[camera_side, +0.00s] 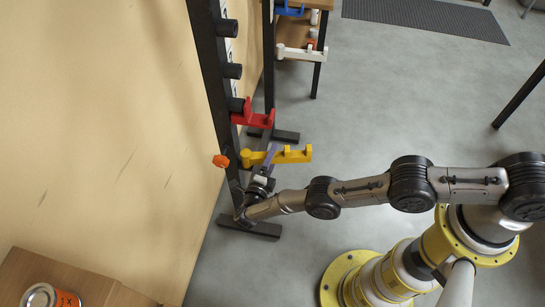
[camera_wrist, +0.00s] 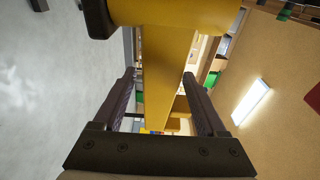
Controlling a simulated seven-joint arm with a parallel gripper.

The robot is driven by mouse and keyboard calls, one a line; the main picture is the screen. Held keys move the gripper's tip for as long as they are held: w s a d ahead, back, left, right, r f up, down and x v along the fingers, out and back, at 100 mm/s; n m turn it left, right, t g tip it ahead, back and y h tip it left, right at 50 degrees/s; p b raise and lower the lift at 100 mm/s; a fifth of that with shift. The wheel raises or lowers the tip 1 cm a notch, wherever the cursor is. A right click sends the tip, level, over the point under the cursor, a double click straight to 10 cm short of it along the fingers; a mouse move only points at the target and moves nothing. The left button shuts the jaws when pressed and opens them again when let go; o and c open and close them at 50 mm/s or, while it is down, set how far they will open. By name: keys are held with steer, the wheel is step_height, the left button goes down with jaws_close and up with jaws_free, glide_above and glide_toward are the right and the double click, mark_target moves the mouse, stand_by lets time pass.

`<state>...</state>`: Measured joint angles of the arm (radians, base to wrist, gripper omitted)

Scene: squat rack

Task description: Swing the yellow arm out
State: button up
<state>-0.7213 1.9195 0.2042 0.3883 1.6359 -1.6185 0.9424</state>
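The yellow arm (camera_side: 282,156) sticks out to the right from the black rack upright in the side view, below the red arm. Upright yellow knobs stand along it. My gripper (camera_side: 268,160) is at the yellow arm from the near, lower side, and a finger shows against it. In the wrist view the yellow arm (camera_wrist: 165,60) runs between the two fingers of my gripper (camera_wrist: 159,76). The fingers are apart. A gap shows on the left of the yellow arm; on the right it looks close to the finger, and contact cannot be told.
The black upright (camera_side: 213,75) carries a red arm (camera_side: 254,116) just above and an orange knob (camera_side: 220,161) beside the yellow arm. A second post behind has a white arm (camera_side: 302,53) and a blue arm (camera_side: 289,9).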

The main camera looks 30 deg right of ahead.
steer(key=shift+a, duration=0.1)
steer(key=v, duration=0.7)
steer(key=shift+s, duration=0.15)
steer(key=shift+a, duration=0.1)
